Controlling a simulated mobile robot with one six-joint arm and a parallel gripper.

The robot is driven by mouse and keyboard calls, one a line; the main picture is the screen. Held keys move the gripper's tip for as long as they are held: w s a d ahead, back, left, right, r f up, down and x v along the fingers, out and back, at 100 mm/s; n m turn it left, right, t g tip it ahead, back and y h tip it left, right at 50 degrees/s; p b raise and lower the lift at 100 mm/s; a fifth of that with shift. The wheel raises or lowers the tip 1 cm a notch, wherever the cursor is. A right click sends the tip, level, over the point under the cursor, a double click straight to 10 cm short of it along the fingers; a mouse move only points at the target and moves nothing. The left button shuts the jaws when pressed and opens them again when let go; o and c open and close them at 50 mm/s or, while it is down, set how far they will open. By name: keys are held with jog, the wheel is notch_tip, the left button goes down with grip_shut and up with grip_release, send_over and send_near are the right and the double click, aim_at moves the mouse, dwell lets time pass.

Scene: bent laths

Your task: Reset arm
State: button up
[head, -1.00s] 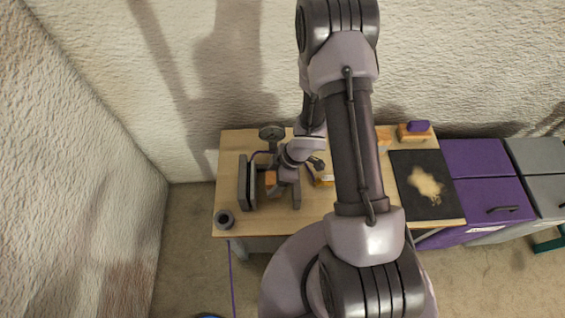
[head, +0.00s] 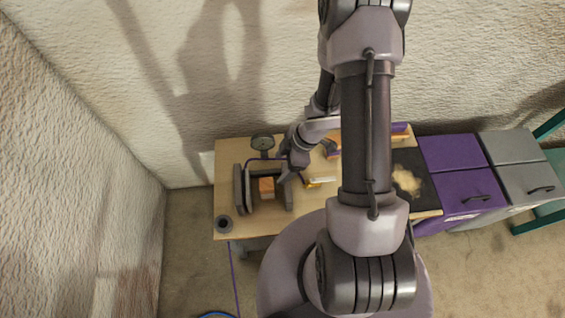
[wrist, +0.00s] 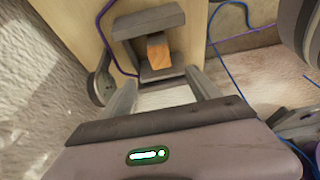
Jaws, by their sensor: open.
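My gripper (wrist: 163,76) is open in the wrist view, its two fingers apart with nothing between them. In the head view the end of my arm (head: 297,150) hangs over the left part of the wooden table (head: 232,160); its fingertips are hard to make out there. A grey fixture (head: 239,190) with upright plates stands on the table and holds an orange-brown block (head: 266,186). The fixture (wrist: 150,20) and block (wrist: 158,52) also show in the wrist view, beyond my fingertips and apart from them.
A round gauge (head: 262,142) stands behind the fixture and a dark ring-shaped cup (head: 223,224) at the front left corner. A yellow-handled tool (head: 318,182) lies right of the fixture. A black mat (head: 428,190) carries a tan pile. Purple (head: 460,180) and grey cabinets (head: 510,165) stand at right.

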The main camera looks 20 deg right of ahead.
jog(key=w+d+r+m+t+h+b, duration=0.2)
jog(key=w+d+r+m+h, duration=0.15)
jog(key=r, duration=0.55)
jog(key=w+d+r+m+t+h+b, duration=0.1)
jog(key=w+d+r+m+t+h, duration=0.2)
jog(key=r, duration=0.5)
jog(key=s+a+r+m+b, duration=0.2)
jog(key=s+r+m+b, duration=0.1)
jog(key=s+r+m, duration=0.5)
jog(key=s+a+r+m+y+b, duration=0.1)
jog(key=s+a+r+m+y, duration=0.3)
jog(key=s+a, duration=0.6)
jog(key=shift+a+r+g, duration=0.2)
jog(key=shift+a+g, duration=0.1)
jog(key=shift+a, duration=0.75)
